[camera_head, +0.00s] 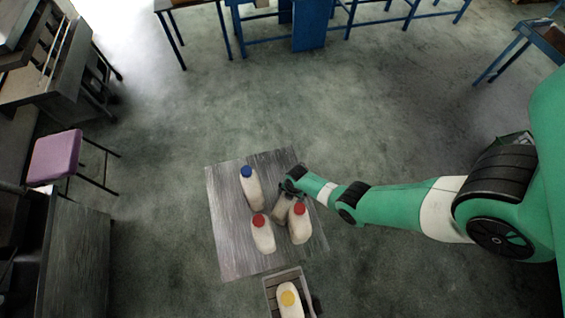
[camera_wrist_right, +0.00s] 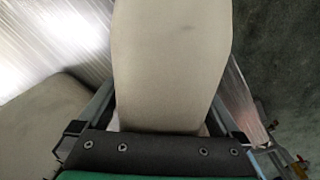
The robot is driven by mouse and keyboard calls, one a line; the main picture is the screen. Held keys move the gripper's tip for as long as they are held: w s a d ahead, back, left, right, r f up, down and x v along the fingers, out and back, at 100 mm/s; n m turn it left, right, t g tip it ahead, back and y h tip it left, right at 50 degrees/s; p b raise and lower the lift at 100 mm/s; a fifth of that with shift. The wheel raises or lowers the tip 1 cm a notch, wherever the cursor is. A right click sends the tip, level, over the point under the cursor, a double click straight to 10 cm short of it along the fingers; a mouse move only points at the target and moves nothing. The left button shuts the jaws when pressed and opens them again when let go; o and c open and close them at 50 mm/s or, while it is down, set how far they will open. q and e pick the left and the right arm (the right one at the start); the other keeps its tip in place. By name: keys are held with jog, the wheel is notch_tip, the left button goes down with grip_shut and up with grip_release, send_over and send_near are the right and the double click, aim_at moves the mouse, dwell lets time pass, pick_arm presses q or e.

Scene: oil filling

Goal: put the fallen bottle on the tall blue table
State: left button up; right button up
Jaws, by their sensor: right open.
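Cream bottles stand on a low grey table (camera_head: 228,262): a blue-capped bottle (camera_head: 252,191), a red-capped bottle (camera_head: 263,238) and another red-capped bottle (camera_head: 299,226). A dull greyish shape below my right wrist, beside the right red-capped bottle, is partly hidden; I cannot tell whether it is the fallen bottle or part of the gripper. My right gripper (camera_head: 285,203) is low over the table's right part. In the right wrist view, its open fingers (camera_wrist_right: 164,110) lie either side of a cream bottle body (camera_wrist_right: 171,60), cap unseen. A blue table (camera_head: 309,28) stands at the far side. My left gripper is out of view.
A crate (camera_head: 271,291) at the bottom holds a yellow-capped bottle (camera_head: 290,302). Another cream body (camera_wrist_right: 45,120) lies close left of the fingers in the wrist view. A purple stool (camera_head: 55,157) stands left.

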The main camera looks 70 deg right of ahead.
jog(key=shift+r, duration=0.1)
jog(key=c, duration=1.4)
